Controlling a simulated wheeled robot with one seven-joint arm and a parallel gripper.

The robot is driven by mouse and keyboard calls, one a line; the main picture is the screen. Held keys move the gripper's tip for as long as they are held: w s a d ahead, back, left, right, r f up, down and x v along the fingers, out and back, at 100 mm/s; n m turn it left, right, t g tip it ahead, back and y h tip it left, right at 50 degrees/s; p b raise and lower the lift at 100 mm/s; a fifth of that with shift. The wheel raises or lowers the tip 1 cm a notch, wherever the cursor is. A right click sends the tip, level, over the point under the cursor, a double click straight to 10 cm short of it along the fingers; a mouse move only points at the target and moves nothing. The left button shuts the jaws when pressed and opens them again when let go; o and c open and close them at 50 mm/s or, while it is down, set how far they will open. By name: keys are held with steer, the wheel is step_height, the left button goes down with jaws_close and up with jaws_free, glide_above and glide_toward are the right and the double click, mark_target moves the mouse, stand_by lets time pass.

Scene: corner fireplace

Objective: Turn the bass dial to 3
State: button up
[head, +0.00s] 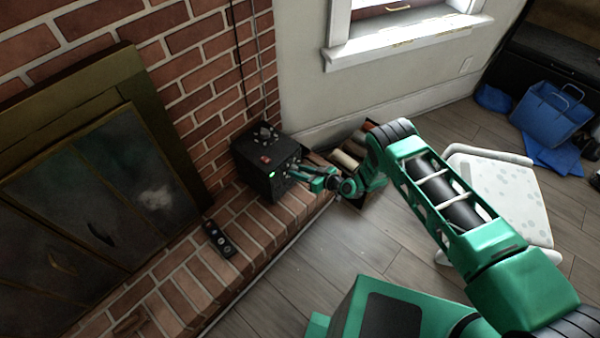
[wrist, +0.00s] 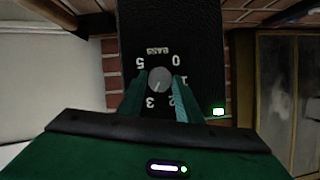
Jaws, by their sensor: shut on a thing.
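The black speaker box (head: 256,172) stands on the brick hearth, with a lit green light on its front. In the wrist view its face (wrist: 190,28) appears upside down, with the word BASS and numbers around a round grey bass dial (wrist: 160,75). The 5 is at left, 0 and 1 at right, 2 and 3 below. A faint mark on the dial seems to point down, slightly left, roughly towards 3; its exact reading is hard to tell. My gripper (wrist: 160,88) is shut on the dial, a finger on each side. In the head view my gripper (head: 297,173) meets the box's front.
A dark remote (head: 218,239) lies on the hearth (head: 190,285) left of the box. A crate with rolled items (head: 346,159) is behind my wrist. A white spotted seat (head: 505,195) and blue bag (head: 551,112) stand at right. Grey floor is open in front.

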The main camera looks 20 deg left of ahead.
steer(key=o, duration=1)
steer(key=shift+o, duration=0.2)
steer(key=shift+d, duration=0.1)
steer(key=v, duration=1)
steer(key=shift+d, duration=0.25)
steer(key=shift+r, duration=0.1)
